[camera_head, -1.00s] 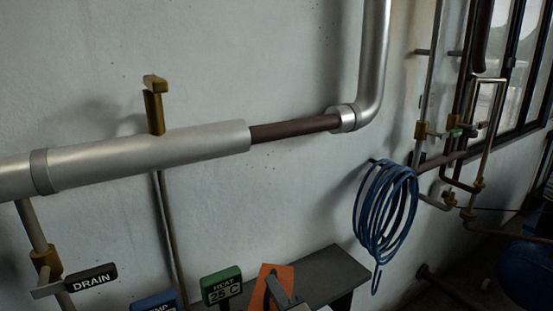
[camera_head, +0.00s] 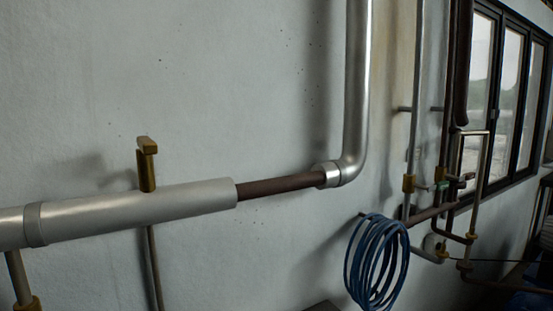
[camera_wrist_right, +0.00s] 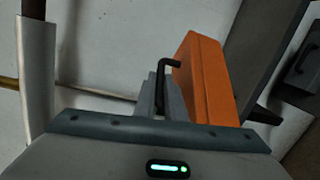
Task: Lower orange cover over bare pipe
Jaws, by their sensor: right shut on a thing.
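The bare pipe (camera_head: 280,185) is a dark brown stretch in the head view, between the silver clad pipe (camera_head: 140,207) on the left and the silver elbow (camera_head: 350,165) on the right. It is uncovered. In the right wrist view, a short dark length of it (camera_wrist_right: 34,8) shows at the top left. My right gripper (camera_wrist_right: 162,88) is shut on the black handle (camera_wrist_right: 162,72) of the orange cover (camera_wrist_right: 203,80). The cover shows beside the fingers in the wrist view, apart from the pipe. Neither gripper shows in the head view now.
A brass valve handle (camera_head: 147,165) stands up behind the clad pipe. A blue coiled hose (camera_head: 376,262) hangs on the wall, right of and below the bare pipe. A dark grey shelf (camera_wrist_right: 268,55) is beyond the cover. The wall above the pipe is clear.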

